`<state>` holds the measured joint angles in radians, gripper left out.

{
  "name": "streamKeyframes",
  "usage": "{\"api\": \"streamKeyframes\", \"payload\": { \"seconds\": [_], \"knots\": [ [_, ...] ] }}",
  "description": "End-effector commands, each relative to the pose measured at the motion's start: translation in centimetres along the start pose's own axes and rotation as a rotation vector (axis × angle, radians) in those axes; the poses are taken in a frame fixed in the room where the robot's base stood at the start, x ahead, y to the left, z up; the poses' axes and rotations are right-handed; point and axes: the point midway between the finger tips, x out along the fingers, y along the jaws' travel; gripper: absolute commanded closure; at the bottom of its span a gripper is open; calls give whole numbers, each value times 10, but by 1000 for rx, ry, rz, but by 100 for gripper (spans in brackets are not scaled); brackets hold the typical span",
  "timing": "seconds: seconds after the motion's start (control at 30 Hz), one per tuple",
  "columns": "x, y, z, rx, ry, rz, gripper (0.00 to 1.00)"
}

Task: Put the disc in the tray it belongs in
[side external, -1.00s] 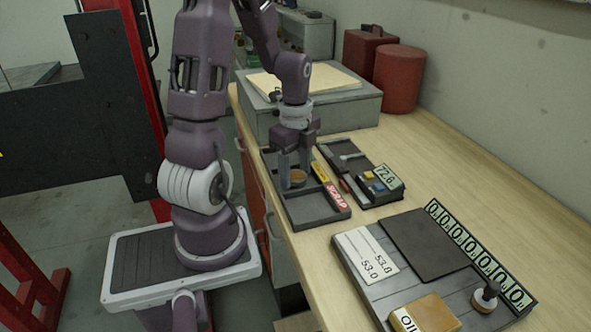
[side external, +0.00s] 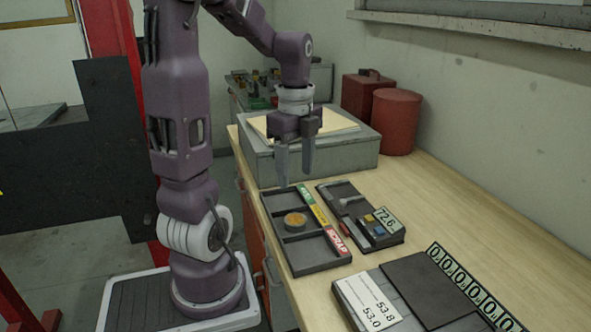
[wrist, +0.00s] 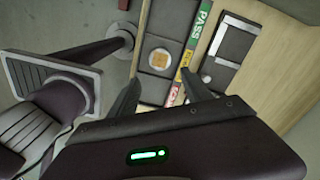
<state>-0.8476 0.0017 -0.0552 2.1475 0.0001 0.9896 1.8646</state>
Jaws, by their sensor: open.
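The disc (side external: 295,220), round with an orange-tan top and a paler rim, lies flat in the middle compartment of the dark three-compartment tray (side external: 318,268). That compartment is beside the yellow label (side external: 320,215); the green PASS label (side external: 305,194) is at the far end and the red SCRAP label (side external: 337,241) at the near end. My gripper (side external: 294,172) is open and empty, raised above the tray and apart from the disc. In the wrist view the disc (wrist: 159,57) shows between and beyond my spread fingers.
A dark gauge case (side external: 360,215) reading 72.6 stands right of the tray. A card (side external: 370,302) reading 53.8 and 53.0 lies on the near plate. A grey surface block (side external: 330,160) stands behind, with a red canister (side external: 396,120) beyond.

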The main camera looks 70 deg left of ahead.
Motion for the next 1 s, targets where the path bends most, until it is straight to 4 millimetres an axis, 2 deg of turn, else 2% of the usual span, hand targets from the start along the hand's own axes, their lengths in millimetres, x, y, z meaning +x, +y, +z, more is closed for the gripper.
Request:
{"api": "streamKeyframes", "payload": {
  "seconds": [0.07, 0.17, 0.2, 0.3, 0.4, 0.5, 0.57, 1.0],
  "knots": [
    [-10, 5, -16, -54, -9, -34, 43],
    [-29, 30, -60, -263, 3, -145, 43],
    [-36, 44, -79, -373, 33, -196, 43],
    [-47, 84, -113, -641, 164, -283, 43],
    [-50, 118, -130, -857, 310, -297, 43],
    [-51, 137, -136, -990, 408, -276, 43],
    [-50, 142, -138, -1030, 436, -265, 43],
    [-50, 143, -138, -1051, 443, -260, 43]
  ]
}}
